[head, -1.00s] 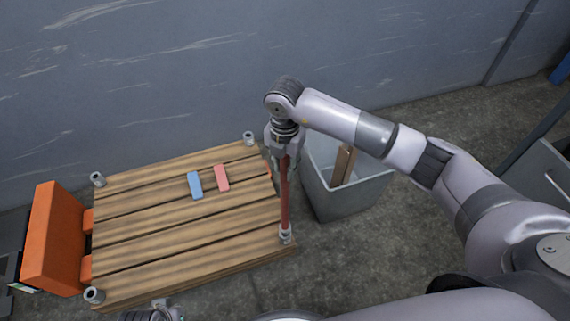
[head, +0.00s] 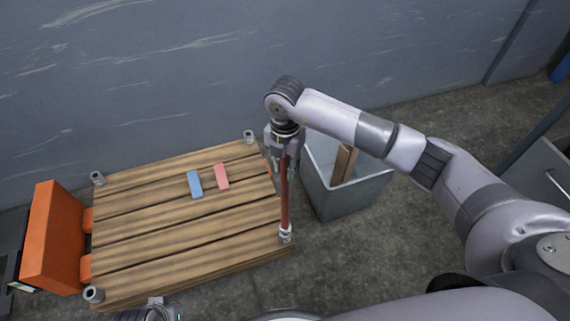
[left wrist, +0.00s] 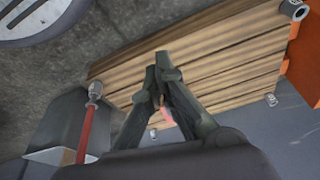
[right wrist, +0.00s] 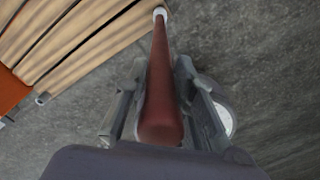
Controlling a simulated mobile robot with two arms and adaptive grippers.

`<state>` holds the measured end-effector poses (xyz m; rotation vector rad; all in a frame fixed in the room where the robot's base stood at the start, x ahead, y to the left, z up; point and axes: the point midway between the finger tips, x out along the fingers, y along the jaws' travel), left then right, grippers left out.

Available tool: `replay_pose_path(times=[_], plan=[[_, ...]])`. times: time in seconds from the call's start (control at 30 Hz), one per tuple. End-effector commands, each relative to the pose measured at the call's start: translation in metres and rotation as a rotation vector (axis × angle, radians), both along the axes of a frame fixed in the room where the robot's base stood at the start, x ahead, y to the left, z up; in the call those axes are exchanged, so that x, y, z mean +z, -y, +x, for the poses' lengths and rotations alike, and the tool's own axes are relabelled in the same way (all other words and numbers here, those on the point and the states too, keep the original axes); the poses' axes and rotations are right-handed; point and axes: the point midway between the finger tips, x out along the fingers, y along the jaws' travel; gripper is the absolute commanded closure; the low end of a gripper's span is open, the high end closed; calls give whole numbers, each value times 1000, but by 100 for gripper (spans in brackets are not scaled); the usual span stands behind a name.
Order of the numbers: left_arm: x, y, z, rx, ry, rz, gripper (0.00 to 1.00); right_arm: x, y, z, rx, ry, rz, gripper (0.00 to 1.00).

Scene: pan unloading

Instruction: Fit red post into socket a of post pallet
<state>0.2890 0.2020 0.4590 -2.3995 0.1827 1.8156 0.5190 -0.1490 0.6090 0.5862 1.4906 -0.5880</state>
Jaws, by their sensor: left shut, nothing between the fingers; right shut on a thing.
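The red post (head: 285,205) stands nearly upright at the near right corner of the wooden pallet (head: 190,235). My right gripper (head: 284,160) is shut on its upper part. In the right wrist view the post (right wrist: 161,90) runs away from between the fingers (right wrist: 160,75). Its lower end meets the grey corner socket (head: 286,236); I cannot tell how deep it sits. The post also shows in the left wrist view (left wrist: 86,132). Grey sockets stand at the other corners: far right (head: 249,138), far left (head: 97,179), near left (head: 94,295). My left gripper (left wrist: 162,68) is shut and empty.
A blue plate (head: 195,185) and a pink plate (head: 221,177) lie on the pallet. A grey bin (head: 345,203) with brown pieces in it stands close to the right of the post. An orange body (head: 52,240) is at the pallet's left. A wall runs behind.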

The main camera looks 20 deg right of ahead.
Motion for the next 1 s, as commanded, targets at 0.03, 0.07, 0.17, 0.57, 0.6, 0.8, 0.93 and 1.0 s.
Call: replay_pose_path(times=[0.03, 0.07, 0.17, 0.57, 0.6, 0.8, 0.93, 1.0], plan=[[0, 0, 0, 0, -1, 0, 100, 0, 0, 0, 0, 2, 1, 100], [0, 0, -1, 0, -2, 0, 100, 0, 0, 0, 0, 2, 1, 100], [0, -1, -2, 0, -7, 1, 100, -1, 0, 0, 0, 2, 1, 100], [7, -1, -2, 1, -1, 1, 100, -3, 0, 0, 0, 2, 1, 100], [7, -1, -2, 1, -1, 1, 100, -3, 0, 0, 0, 2, 1, 100], [8, -1, -4, 1, -4, 1, 100, -5, 0, 0, 0, 2, 1, 100], [11, -1, -4, 1, -3, 1, 100, -5, 0, 0, 0, 2, 1, 100], [12, -1, -4, 1, -3, 1, 100, -6, 0, 0, 0, 2, 1, 100]])
